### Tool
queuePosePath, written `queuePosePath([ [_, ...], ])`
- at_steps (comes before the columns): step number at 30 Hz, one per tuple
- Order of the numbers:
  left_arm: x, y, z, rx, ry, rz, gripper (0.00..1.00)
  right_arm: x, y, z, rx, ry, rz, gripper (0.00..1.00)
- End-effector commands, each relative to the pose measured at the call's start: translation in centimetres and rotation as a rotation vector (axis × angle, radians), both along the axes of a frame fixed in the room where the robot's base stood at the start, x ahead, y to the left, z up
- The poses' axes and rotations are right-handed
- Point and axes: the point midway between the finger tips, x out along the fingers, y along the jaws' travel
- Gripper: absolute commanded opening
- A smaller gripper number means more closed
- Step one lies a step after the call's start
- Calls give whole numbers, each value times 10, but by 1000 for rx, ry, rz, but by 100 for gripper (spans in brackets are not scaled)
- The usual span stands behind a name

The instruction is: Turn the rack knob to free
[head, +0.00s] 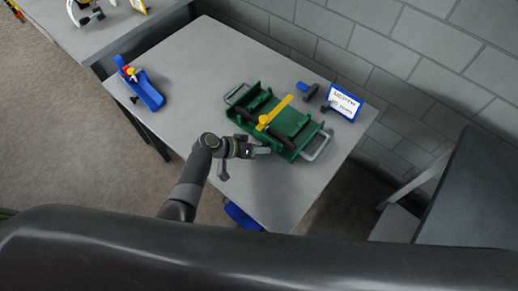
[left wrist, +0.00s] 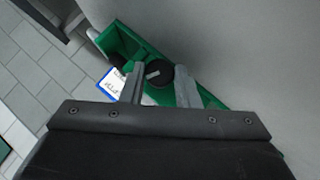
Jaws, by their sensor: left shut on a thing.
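The green rack (head: 298,122) sits on the grey table with a metal handle at each end. A yellow lever and a dark bar lie across it. My left gripper (head: 266,151) is at the rack's near side. In the left wrist view, a round black knob (left wrist: 158,72) with a pale mark sits between the two fingers of my left gripper (left wrist: 160,83), which are shut on it. The green rack (left wrist: 205,97) runs behind it. In the head view the knob is hidden by the gripper. The mark's setting is too small to read. My right gripper is out of view.
A blue-framed sign (head: 345,103) stands behind the rack, beside small blue and dark pieces (head: 307,90). A blue holder (head: 147,92) with yellow and red parts is at the table's left. The table (head: 205,60) is clear between. A block wall closes the back.

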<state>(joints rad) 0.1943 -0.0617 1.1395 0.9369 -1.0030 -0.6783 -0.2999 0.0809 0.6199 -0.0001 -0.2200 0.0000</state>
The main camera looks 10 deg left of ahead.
Motion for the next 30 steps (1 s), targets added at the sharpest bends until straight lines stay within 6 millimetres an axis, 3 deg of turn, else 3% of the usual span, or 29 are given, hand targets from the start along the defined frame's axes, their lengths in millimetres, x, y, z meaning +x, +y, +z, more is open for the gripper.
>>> queuePosePath([
  [7, 1, 1, 0, 2, -2, 1, 6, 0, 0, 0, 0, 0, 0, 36],
  [8, 1, 1, 0, 2, -2, 1, 31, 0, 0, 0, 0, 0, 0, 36],
  [12, 0, 0, 0, 2, -2, 1, 49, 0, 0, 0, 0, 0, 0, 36],
  [30, 0, 1, -1, 6, 0, 1, 49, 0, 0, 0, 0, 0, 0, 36],
])
